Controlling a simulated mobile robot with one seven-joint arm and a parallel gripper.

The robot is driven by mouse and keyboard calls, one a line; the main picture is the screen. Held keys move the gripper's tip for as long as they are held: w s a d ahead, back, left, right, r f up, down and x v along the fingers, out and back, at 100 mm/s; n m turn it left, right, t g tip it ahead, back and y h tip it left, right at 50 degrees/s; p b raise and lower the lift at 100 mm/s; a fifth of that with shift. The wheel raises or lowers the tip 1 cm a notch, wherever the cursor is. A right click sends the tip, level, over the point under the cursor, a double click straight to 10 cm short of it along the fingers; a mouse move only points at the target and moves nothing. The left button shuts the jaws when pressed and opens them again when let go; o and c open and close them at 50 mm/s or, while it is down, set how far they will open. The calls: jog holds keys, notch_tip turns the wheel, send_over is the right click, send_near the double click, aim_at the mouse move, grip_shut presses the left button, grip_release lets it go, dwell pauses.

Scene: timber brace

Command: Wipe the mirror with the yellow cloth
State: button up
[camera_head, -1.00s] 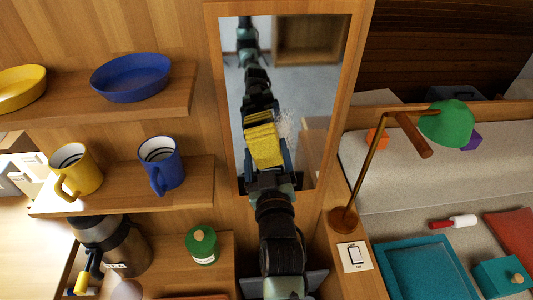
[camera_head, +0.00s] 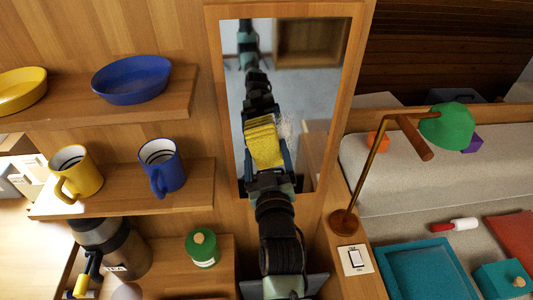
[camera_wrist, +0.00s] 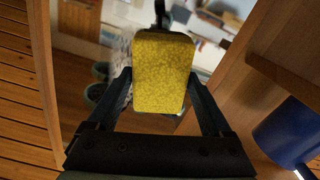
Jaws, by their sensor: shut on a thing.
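The mirror (camera_head: 318,100) stands upright in a wooden frame at the middle of the head view, and my arm reflects in it. A pale speckled smudge (camera_head: 284,128) shows on the glass just right of the cloth. The yellow cloth (camera_head: 264,143), a thick block shape, is in front of the glass; it also shows large in the wrist view (camera_wrist: 163,72). My gripper (camera_head: 268,168) is shut on the cloth, with a finger on each side of it in the wrist view (camera_wrist: 163,88). I cannot tell whether the cloth touches the glass.
Left of the mirror, shelves hold a blue bowl (camera_head: 131,80), a yellow mug (camera_head: 75,172), a blue mug (camera_head: 161,167) and a green-lidded jar (camera_head: 201,247). Close on the right stands a brass lamp (camera_head: 374,170) with a green shade (camera_head: 446,126).

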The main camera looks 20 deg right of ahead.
jog(key=shift+d, duration=0.15)
jog(key=shift+s+d+f+b, duration=0.15)
jog(key=shift+d+b, duration=0.4)
jog(key=shift+b, duration=0.45)
jog(key=shift+s+d+r+b, duration=0.2)
jog(key=shift+d+b, duration=0.4)
jog(key=shift+b, duration=0.15)
jog(key=shift+s+d+b, duration=0.25)
jog(key=shift+d+b, duration=0.3)
jog(key=shift+b, duration=0.15)
jog(key=shift+s+d+b, duration=0.2)
jog(key=shift+d+b, duration=0.35)
jog(key=shift+b, duration=0.15)
